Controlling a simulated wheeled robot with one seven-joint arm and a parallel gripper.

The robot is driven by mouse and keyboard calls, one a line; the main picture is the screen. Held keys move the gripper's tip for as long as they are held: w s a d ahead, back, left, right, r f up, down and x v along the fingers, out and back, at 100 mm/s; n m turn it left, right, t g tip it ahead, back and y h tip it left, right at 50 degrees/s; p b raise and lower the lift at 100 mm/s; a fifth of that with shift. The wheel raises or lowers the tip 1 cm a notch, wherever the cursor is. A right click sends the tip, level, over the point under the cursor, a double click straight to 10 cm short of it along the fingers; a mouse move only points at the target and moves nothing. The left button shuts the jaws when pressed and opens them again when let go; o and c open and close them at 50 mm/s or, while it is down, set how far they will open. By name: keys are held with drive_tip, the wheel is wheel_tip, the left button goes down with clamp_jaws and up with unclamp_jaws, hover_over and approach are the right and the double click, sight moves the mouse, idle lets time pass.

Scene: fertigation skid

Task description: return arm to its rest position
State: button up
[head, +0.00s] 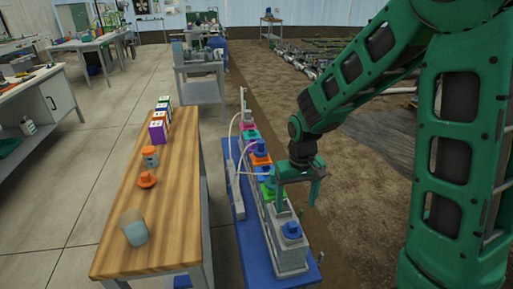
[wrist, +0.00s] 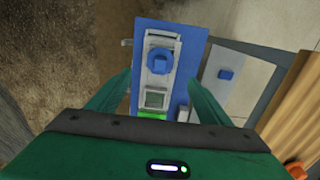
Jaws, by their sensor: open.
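My green arm comes in from the right in the head view, and my gripper (head: 298,200) hangs pointing down over the near part of the fertigation skid (head: 239,226). The gripper's fingers are spread and nothing is between them. In the wrist view the two green fingers (wrist: 160,90) stand apart, with the blue base plate and a grey unit with a blue knob (wrist: 159,61) below them. I cannot tell whether the fingers touch the skid.
A wooden bench (head: 171,215) left of the skid holds a clear cup (head: 133,227), an orange cap (head: 147,180), an orange-lidded jar (head: 150,157) and several coloured boxes (head: 158,131). A grey cart (head: 199,70) stands behind. Bare soil lies right of the skid.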

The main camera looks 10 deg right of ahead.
drive_tip(key=s+d+r+m, duration=0.2)
drive_tip(key=s+d+r, duration=0.2)
drive_tip(key=s, duration=0.4)
drive_tip(key=s+d+r+m, duration=0.2)
drive_tip(key=s+d+r, duration=0.2)
drive_tip(key=s+d, duration=0.3)
drive_tip(key=s+d+r+m, duration=0.2)
drive_tip(key=s+d+r, duration=0.2)
drive_tip(key=s, duration=0.4)
drive_tip(key=shift+s+d+r, duration=0.3)
drive_tip(key=shift+d, duration=0.55)
drive_tip(key=shift+w+f, duration=0.25)
drive_tip(key=shift+w, duration=0.4)
